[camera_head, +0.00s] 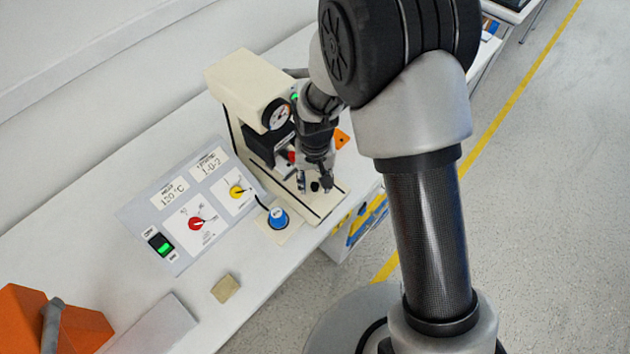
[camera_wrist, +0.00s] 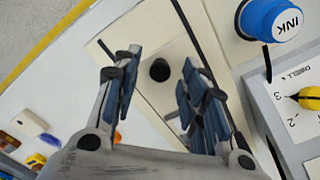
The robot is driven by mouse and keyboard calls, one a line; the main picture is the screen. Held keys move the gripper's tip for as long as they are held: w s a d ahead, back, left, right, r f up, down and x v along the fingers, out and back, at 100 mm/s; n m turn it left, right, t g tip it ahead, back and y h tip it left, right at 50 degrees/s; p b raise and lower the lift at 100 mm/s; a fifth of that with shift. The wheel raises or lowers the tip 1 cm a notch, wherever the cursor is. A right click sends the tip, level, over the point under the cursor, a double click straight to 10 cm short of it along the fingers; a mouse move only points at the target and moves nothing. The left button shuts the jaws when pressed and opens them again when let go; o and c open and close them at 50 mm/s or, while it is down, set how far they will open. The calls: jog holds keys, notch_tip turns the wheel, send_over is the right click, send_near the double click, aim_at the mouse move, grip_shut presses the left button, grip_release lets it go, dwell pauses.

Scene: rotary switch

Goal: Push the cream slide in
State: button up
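The cream slide is the flat plate at the foot of a cream bench machine (camera_head: 240,92), low at its front; it shows as a cream plate (camera_wrist: 193,38) in the wrist view. A short black knob (camera_wrist: 160,70) stands up from it, and the knob also shows in the head view (camera_head: 315,186). My gripper (camera_head: 315,179) is over the front of the slide. In the wrist view its fingers (camera_wrist: 152,68) are apart, with nothing held. The knob appears between them, a little beyond the tips; I cannot tell the exact height gap.
A blue ink pot (camera_head: 278,218) stands close on the slide's left, also in the wrist view (camera_wrist: 275,18). Left of it is a grey control panel (camera_head: 185,258) with red and yellow knobs. A tan block (camera_head: 225,289) lies on the white bench. The bench edge is near.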

notch_tip(320, 180, up, 11)
dwell(0.3)
jog(key=shift+c, duration=0.5)
